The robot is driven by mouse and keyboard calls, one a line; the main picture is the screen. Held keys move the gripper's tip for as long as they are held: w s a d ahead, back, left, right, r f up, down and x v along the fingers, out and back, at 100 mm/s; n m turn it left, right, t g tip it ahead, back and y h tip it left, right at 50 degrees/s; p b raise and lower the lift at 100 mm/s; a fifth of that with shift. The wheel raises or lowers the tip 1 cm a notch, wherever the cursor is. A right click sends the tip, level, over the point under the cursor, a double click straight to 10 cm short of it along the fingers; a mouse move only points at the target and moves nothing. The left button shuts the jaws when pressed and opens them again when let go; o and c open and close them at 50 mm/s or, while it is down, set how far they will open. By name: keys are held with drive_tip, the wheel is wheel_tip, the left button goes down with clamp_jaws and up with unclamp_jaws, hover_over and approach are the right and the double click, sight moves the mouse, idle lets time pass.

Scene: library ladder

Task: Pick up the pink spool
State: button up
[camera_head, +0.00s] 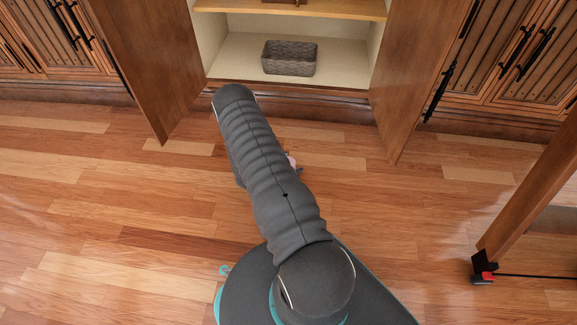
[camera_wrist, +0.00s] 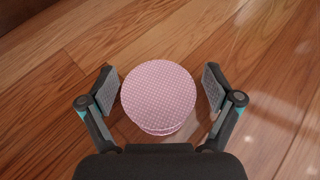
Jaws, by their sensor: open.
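The pink spool (camera_wrist: 158,95) stands on the wooden floor in the wrist view, its round patterned top facing the camera. My gripper (camera_wrist: 159,90) is open, with one finger on the left and one on the right of the spool. A narrow gap shows between the spool and each finger pad. In the head view only a small pink part of the spool (camera_head: 292,160) shows beside my arm. My arm hides the rest of it, and most of my gripper is hidden there too.
An open cabinet with a shelf (camera_head: 330,60) stands ahead, holding a grey woven basket (camera_head: 289,58). Its left door (camera_head: 155,65) and right door (camera_head: 420,70) swing out over the floor. A wooden ladder-like piece (camera_head: 530,195) stands at the right. The floor (camera_head: 100,200) at left is clear.

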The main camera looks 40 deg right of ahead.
drive_tip(key=shift+d, duration=0.1)
drive_tip(key=c, duration=1.2)
drive_tip(key=shift+o, duration=0.2)
drive_tip(key=shift+r, duration=0.1)
